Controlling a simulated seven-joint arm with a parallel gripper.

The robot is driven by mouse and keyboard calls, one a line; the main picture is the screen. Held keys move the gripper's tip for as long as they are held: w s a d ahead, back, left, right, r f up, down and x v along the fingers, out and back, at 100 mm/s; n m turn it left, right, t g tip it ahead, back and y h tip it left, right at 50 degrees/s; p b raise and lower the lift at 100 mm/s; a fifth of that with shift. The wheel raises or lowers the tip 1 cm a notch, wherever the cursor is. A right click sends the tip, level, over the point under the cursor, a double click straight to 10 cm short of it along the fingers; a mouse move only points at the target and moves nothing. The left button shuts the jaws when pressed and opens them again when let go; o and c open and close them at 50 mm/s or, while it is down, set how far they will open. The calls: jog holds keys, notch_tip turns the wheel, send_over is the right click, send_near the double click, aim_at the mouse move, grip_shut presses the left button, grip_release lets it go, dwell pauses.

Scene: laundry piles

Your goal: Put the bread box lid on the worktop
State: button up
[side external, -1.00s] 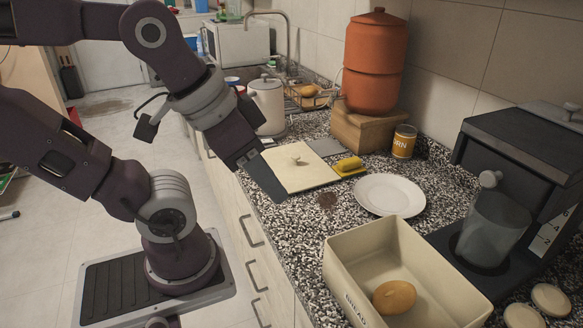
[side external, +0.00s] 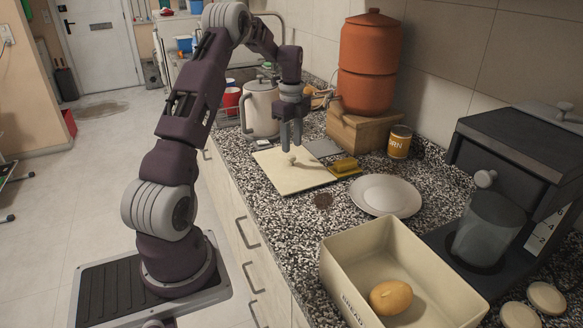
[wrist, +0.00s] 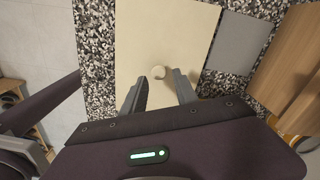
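The bread box (side external: 345,262) stands open in the foreground with a potato-like item or bread roll (side external: 390,297) inside.
A white kettle (side external: 260,110) stands behind left. An orange water urn (side external: 370,65) on a wooden stand (side external: 365,133), a can (side external: 399,141) and a coffee machine (side external: 520,160) line the wall.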

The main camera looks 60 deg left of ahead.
aim_at(291, 156)
notch_tip(291, 156, down, 5)
jog(key=shift+s+d+f, duration=0.1)
jog(key=shift+d, duration=0.05)
grip_shut()
notch_tip(291, 156, up, 8)
jog(key=shift+r, duration=0.15)
jog(key=s+d+r, duration=0.2)
jog(key=d+r, duration=0.3)
jog(key=d, duration=0.7)
jog(key=s+d+r, duration=0.3)
jog(key=d+r, duration=0.2)
jog(key=d, duration=0.6)
jog(key=f, duration=1.8)
jog(key=shift+d, duration=0.35)
